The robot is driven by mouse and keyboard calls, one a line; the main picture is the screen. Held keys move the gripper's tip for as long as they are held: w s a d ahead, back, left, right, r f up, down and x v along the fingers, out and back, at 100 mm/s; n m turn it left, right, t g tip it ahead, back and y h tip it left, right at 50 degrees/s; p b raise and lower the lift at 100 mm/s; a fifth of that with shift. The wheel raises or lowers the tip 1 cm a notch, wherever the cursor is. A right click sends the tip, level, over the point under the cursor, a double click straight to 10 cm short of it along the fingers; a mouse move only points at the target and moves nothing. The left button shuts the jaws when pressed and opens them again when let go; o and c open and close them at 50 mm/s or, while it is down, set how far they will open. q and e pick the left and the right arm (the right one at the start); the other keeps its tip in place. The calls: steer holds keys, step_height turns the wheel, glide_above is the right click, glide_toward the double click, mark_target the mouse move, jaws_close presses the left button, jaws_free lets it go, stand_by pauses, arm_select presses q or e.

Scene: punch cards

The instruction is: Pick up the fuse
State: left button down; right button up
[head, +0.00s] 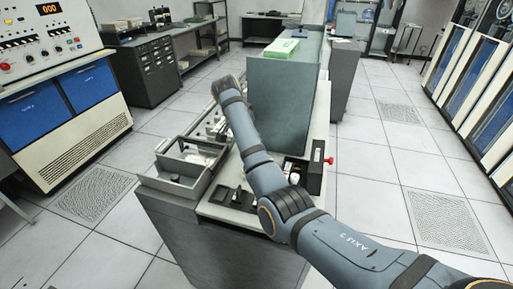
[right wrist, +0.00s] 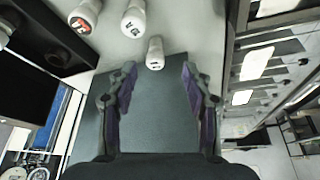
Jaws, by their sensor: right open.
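Three white cylindrical pieces with dark markings show in the right wrist view: a large one (right wrist: 85,14) with a red and black mark, another large one (right wrist: 133,18), and a smaller one (right wrist: 155,54). I cannot tell for certain which is the fuse. My right gripper (right wrist: 158,78) is open and empty. The smaller piece is just beyond the gap between its fingertips, apart from both fingers. In the head view my right arm crosses the bench, and its gripper cannot be made out there. My left gripper is not in view.
A grey tray (head: 163,184) with compartments stands at the bench's left edge. A rack (right wrist: 285,72) with pale pieces is close right of my right gripper. A tall grey cabinet (head: 283,110) stands behind the arm. A black box (head: 315,168) with a red knob is right.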

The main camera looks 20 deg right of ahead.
steer(key=x, duration=0.1)
steer(key=p+x, duration=0.1)
steer(key=shift+d+f+p, duration=0.3)
steer(key=shift+d, duration=0.15)
steer(key=x, duration=0.2)
steer(key=shift+d+f+p, duration=0.15)
steer(key=shift+f+p, duration=0.15)
steer(key=shift+w+d+f, duration=0.15)
steer(key=shift+d+f, duration=0.05)
steer(key=shift+f, duration=0.25)
steer(key=shift+a+r, duration=0.1)
steer(key=shift+a, duration=0.05)
steer(key=c, duration=0.4)
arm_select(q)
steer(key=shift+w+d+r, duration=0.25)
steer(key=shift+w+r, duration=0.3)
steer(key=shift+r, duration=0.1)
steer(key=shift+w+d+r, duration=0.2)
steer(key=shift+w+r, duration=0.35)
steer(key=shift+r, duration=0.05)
arm_select(e)
jaws_close()
